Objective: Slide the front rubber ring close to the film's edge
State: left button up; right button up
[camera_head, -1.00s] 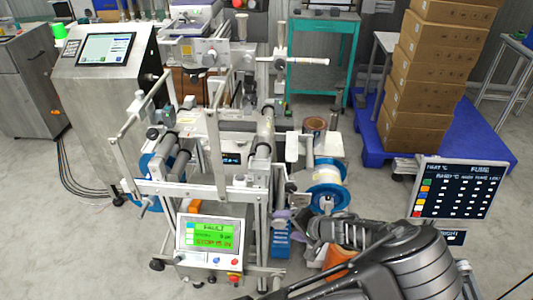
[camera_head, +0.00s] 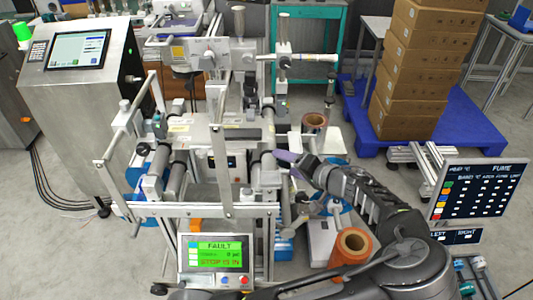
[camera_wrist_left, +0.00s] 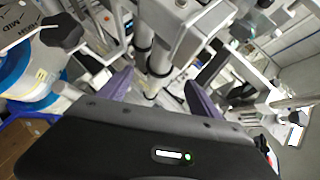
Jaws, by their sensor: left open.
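The labelling machine has a grey roller (camera_head: 268,128) on its right side. In the left wrist view a pale roller (camera_wrist_left: 160,28) carries dark bands that look like rubber rings, one band (camera_wrist_left: 143,47) and another (camera_wrist_left: 158,71). I cannot tell which is the front ring, and the film's edge is not clear. My left gripper (camera_head: 284,157) is beside the roller's near end, with purple fingertips. In the wrist view the left gripper (camera_wrist_left: 160,92) is open, its fingers apart on either side of the roller below the bands. I see nothing held. My right gripper is not in view.
A blue reel (camera_wrist_left: 28,78) stands left of the gripper in the wrist view. An orange roll (camera_head: 350,246) and a brown roll (camera_head: 315,122) are to the right. The machine's metal bar (camera_head: 200,211) and fault screen (camera_head: 218,253) are in front. Stacked boxes (camera_head: 418,80) stand behind.

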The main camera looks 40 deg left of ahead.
aim_at(275, 159)
pick_arm(q)
jog(key=shift+p+x, duration=0.8)
jog(key=shift+x, duration=3)
grip_shut()
